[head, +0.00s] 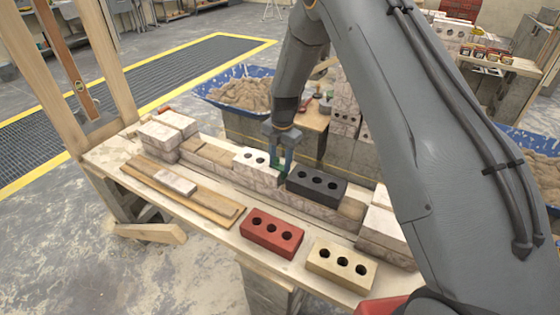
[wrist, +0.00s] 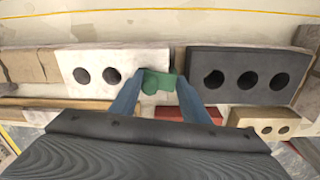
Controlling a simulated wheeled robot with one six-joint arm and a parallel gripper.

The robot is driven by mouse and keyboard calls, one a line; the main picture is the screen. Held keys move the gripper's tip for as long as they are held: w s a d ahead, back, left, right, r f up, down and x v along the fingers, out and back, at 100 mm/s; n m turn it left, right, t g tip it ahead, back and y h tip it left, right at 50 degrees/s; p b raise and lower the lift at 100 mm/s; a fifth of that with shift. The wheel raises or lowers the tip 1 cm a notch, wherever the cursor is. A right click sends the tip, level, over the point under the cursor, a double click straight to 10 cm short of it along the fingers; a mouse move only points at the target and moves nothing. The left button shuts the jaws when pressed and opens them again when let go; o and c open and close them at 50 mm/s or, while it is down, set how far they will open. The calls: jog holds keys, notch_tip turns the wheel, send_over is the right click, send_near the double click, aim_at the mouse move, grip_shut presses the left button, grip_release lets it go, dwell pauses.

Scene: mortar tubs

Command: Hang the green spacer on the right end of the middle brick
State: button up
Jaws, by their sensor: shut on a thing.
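The green spacer (wrist: 158,81) is between the two blue fingers of my gripper (wrist: 157,92). It is at the right end of the white brick (wrist: 93,70), with the black brick (wrist: 247,76) on its other side, across a narrow gap. In the head view my gripper (head: 281,160) points down over this gap, and a bit of the green spacer (head: 280,171) shows low between the fingers. The white brick (head: 256,164) and the black brick (head: 317,184) lie on the brick course. Whether the spacer touches the white brick or hangs on it, I cannot tell.
A red brick (head: 271,232) and a tan brick (head: 341,264) lie on the bench in front of the course. Wooden boards (head: 180,188) lie at the left. Stacked pale bricks stand at both ends of the course. A blue tub of mortar (head: 240,92) stands behind.

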jog(key=o, duration=1.6)
notch_tip(320, 180, up, 8)
jog(key=shift+s+d+f+b, duration=0.1)
jog(key=shift+f+b, duration=0.1)
jog(key=shift+b, duration=0.95)
jog(key=s+d+r+m, duration=0.2)
jog(key=s+d+m, duration=0.2)
jog(key=s+m, duration=0.5)
jog(key=s+d+r+m, duration=0.3)
jog(key=s+d+m, duration=0.2)
jog(key=s+m, duration=0.4)
jog(key=s+d+r+m, duration=0.3)
jog(key=s+m, duration=0.6)
jog(key=s, duration=0.3)
jog(key=shift+s+d+r+m+t, duration=0.15)
jog(key=shift+d+t, duration=0.05)
jog(key=shift+d, duration=0.15)
jog(key=shift+s+d+r+m+t, duration=0.1)
jog(key=shift+d+m+t, duration=0.1)
jog(key=shift+d, duration=0.15)
